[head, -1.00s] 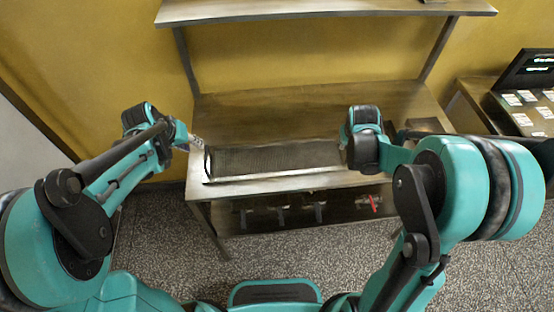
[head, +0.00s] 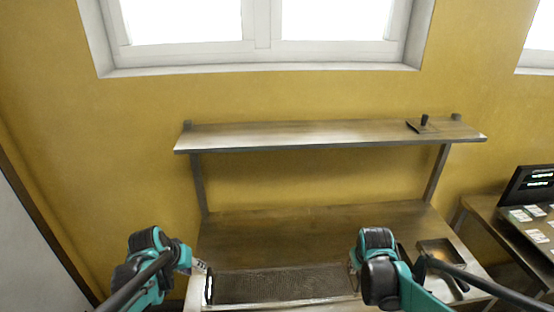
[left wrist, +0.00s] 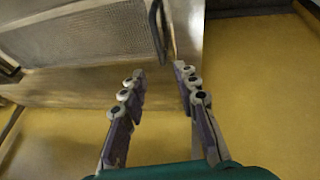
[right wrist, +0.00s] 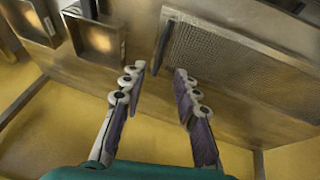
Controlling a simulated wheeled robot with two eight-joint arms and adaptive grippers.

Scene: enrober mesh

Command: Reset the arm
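The enrober mesh (head: 285,284), a rectangular wire panel with a dark handle at its left end, lies on the metal bench (head: 300,228). My left gripper (head: 201,267) is just left of that handle in the head view. In the left wrist view its fingers (left wrist: 160,74) are apart and empty, short of the mesh handle (left wrist: 157,30). My right gripper is behind its own wrist in the head view, at the mesh's right end. In the right wrist view its fingers (right wrist: 160,72) are apart and empty, short of the other handle (right wrist: 163,45).
A shelf (head: 320,135) spans above the bench, with a small dark tool (head: 423,125) at its right. A square tray (head: 440,252) sits right of the mesh. A side table with a screen (head: 530,183) stands further right. The bench behind the mesh is clear.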

